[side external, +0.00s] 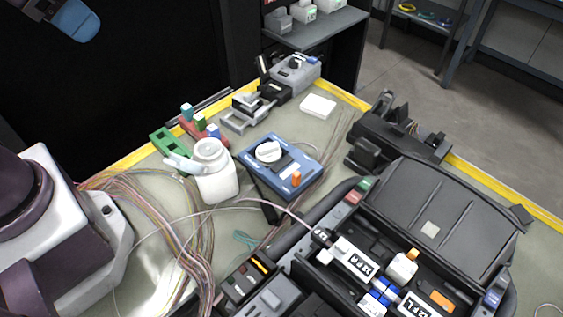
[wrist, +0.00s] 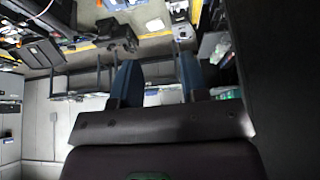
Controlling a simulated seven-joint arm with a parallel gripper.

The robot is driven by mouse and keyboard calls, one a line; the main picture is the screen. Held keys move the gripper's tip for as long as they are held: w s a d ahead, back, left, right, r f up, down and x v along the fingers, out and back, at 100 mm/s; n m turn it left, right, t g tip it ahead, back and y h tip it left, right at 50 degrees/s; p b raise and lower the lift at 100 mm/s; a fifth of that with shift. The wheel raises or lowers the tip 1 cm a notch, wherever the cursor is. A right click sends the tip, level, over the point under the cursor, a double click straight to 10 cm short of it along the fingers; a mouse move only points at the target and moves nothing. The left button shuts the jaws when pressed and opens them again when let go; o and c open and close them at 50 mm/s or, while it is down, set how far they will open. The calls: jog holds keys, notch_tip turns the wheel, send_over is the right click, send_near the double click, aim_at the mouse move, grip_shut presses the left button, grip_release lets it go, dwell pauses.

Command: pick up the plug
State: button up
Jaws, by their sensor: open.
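My gripper (wrist: 157,75) shows in the wrist view as two blue fingers standing apart, with nothing between them. A blue-grey fingertip, which looks like mine, shows at the top left corner of the side view, high and far from the bench things. A thin pale cable crosses the bench in the side view and ends at a small dark connector (side external: 322,236) at the left edge of the open black case. This connector may be the plug, but I cannot tell for sure. No plug can be made out in the wrist view.
The open black case (side external: 430,205) holds labelled white blocks (side external: 353,258). A blue device (side external: 280,163), a white bottle (side external: 214,172) and a green block (side external: 169,145) stand behind it. Loose fibres (side external: 190,215) cover the bench's left side. A white pad (side external: 318,106) lies farther back.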

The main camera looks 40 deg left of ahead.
jog(key=shift+o, duration=1.2)
jog(key=n+g+y, duration=0.1)
jog(key=n+g, duration=0.5)
jog(key=n, duration=1.2)
send_near(199, 117)
jog(key=f, duration=0.7)
jog(key=a+f, duration=0.1)
jog(key=f, duration=0.2)
jog(key=shift+s+f, duration=0.1)
jog(key=shift+f, duration=0.3)
